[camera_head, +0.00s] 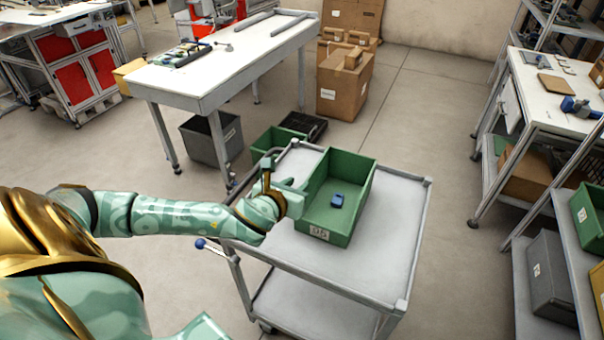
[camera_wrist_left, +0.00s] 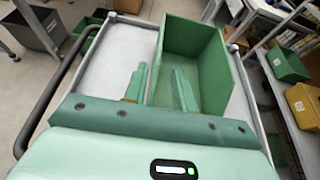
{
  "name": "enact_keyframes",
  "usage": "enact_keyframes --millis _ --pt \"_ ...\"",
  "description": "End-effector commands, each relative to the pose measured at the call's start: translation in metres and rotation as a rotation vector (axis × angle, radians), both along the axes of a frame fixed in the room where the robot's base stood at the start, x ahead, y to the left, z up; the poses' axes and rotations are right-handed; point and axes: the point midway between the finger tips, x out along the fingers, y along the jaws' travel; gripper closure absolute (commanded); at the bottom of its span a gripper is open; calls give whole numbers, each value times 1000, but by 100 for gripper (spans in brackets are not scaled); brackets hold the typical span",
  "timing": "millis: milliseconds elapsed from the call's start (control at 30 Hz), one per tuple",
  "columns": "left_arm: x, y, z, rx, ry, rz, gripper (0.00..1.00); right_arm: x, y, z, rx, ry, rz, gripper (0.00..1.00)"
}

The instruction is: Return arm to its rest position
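My left arm reaches in from the left in the head view and ends over the cart, just beside the left wall of a green bin (camera_head: 330,228). My left gripper (camera_head: 290,186) is there; I cannot tell whether it touches the bin. My right gripper is not in view.
The bin stands on a grey cart (camera_head: 395,215) with a raised rim and a blue-ended handle (camera_head: 203,244). A white table (camera_head: 225,70), a grey bin (camera_head: 212,140) and cardboard boxes (camera_head: 343,85) stand behind. Shelving (camera_head: 545,200) is at right.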

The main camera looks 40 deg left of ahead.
Motion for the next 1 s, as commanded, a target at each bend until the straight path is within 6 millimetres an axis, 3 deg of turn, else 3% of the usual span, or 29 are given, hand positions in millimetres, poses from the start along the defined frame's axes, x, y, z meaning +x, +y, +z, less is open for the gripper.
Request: enact_keyframes --millis 167,733,867,1000 --pt "-11 -3 4 -1 1 0 73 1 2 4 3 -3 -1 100" --pt "-12 -7 2 -25 0 7 73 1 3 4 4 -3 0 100" --pt "-31 -41 -11 -270 -8 96 73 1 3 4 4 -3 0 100" --pt "-74 -81 -25 -754 -29 375 73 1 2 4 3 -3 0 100"
